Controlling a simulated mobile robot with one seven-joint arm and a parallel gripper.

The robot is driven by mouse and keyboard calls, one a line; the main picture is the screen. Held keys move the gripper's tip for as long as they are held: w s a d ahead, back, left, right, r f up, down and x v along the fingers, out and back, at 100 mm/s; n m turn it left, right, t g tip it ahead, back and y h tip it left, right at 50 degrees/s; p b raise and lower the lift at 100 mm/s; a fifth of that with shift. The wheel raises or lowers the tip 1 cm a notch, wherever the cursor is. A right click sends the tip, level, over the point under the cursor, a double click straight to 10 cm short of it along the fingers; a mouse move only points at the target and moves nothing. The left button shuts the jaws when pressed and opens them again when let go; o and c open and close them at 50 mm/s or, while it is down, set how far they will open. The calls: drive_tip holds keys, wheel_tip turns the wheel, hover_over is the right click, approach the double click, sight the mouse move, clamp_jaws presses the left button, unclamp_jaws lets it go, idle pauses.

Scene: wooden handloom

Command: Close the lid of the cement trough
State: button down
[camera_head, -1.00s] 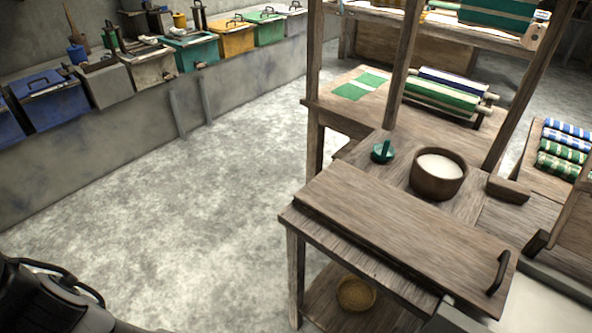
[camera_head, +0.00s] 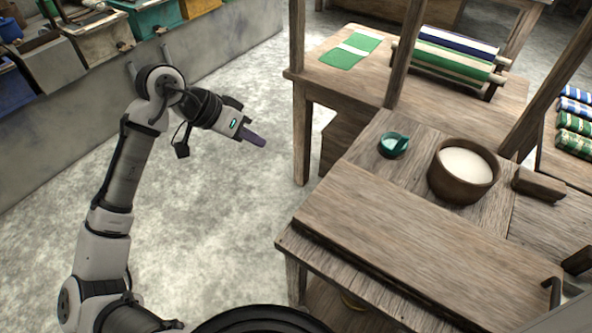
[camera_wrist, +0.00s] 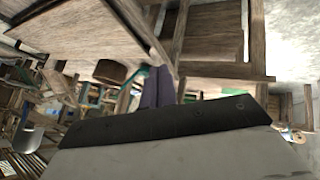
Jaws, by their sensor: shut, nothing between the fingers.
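My gripper (camera_head: 254,139) is shut and empty, raised above the floor left of the wooden table, touching nothing. Its dark purple fingers (camera_wrist: 158,88) also show in the wrist view. A wide wooden board (camera_head: 400,240) with a dark handle (camera_head: 554,292) at its right end lies flat on the table; I cannot tell if it is the trough's lid. A pale grey edge (camera_head: 578,318) shows at the lower right, mostly out of frame. A grey cement-coloured box (camera_head: 45,62) stands among coloured bins at the upper left; its lid state is unclear.
A brown bowl of white stuff (camera_head: 464,170) and a small teal pot (camera_head: 393,145) stand behind the board. Loom posts (camera_head: 405,55) rise behind them, with cloth rolls (camera_head: 455,57) beyond. The floor (camera_head: 225,240) between wall and table is clear.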

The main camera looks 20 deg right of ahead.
drive_tip(key=s+d+f+g+p, duration=0.1)
drive_tip(key=s+d+f+p, duration=0.2)
drive_tip(key=s+d+f, duration=0.4)
drive_tip(key=shift+d+f+g+y, duration=0.25)
drive_tip(key=shift+f+g+y, duration=0.15)
drive_tip(key=shift+f, duration=1.3)
drive_tip(key=shift+d, duration=0.1)
